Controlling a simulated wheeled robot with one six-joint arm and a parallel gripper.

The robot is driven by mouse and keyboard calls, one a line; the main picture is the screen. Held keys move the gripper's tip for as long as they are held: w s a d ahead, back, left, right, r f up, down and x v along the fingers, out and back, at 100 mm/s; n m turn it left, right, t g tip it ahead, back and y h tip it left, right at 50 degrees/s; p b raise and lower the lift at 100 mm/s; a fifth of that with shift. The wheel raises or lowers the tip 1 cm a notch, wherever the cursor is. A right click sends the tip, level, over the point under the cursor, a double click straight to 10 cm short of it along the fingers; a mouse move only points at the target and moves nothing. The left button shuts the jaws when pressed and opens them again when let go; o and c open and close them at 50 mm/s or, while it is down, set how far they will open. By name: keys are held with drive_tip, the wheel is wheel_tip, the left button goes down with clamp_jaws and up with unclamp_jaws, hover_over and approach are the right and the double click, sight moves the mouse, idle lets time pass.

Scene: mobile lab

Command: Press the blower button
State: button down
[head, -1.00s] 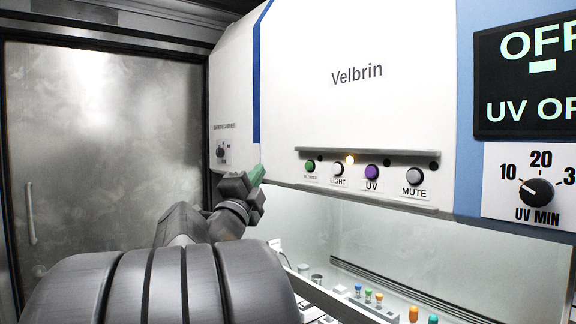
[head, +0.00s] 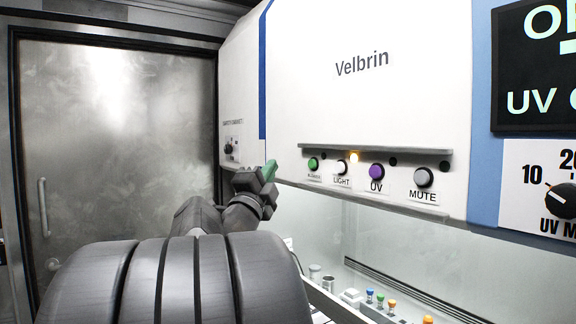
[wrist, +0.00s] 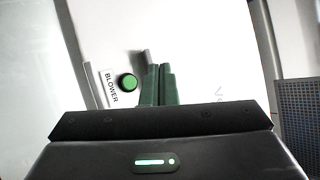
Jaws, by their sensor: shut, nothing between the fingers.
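The green blower button (head: 313,164) is the leftmost in a row on the white cabinet front. In the wrist view the button (wrist: 128,82) sits just left of my fingertips, beside its BLOWER label (wrist: 111,87). My gripper (head: 271,168) has green fingers and is shut and empty. In the head view it is left of the button, at about the same height. In the wrist view the fingertips (wrist: 159,68) point toward the panel. A gap shows between fingers and button; contact with the panel cannot be told.
A white light button (head: 341,167), a purple UV button (head: 376,172) and a grey mute button (head: 423,177) continue the row rightward. A ledge (head: 375,149) runs above them. Below is a glass front with coloured-capped tubes (head: 380,298) behind it. A metal door (head: 120,140) stands left.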

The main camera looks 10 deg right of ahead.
sight(312, 164)
drive_tip(key=w+d+b, duration=0.1)
drive_tip(key=w+d, duration=0.1)
drive_tip(key=d, duration=0.5)
drive_tip(key=shift+w+d, duration=0.25)
drive_tip(key=shift+w, duration=0.1)
drive_tip(key=shift+d, duration=0.15)
idle(1.6)
drive_tip(key=shift+w+d+b, duration=0.15)
drive_tip(key=shift+d+b, duration=0.1)
drive_tip(key=shift+b, duration=0.15)
drive_tip(key=shift+w+d, duration=0.2)
drive_tip(key=shift+d, duration=0.25)
idle(0.7)
drive_tip(key=shift+a, duration=0.1)
drive_tip(key=shift+s+a+b, duration=0.3)
drive_tip(key=shift+s+a, duration=0.05)
drive_tip(key=shift+a, duration=0.4)
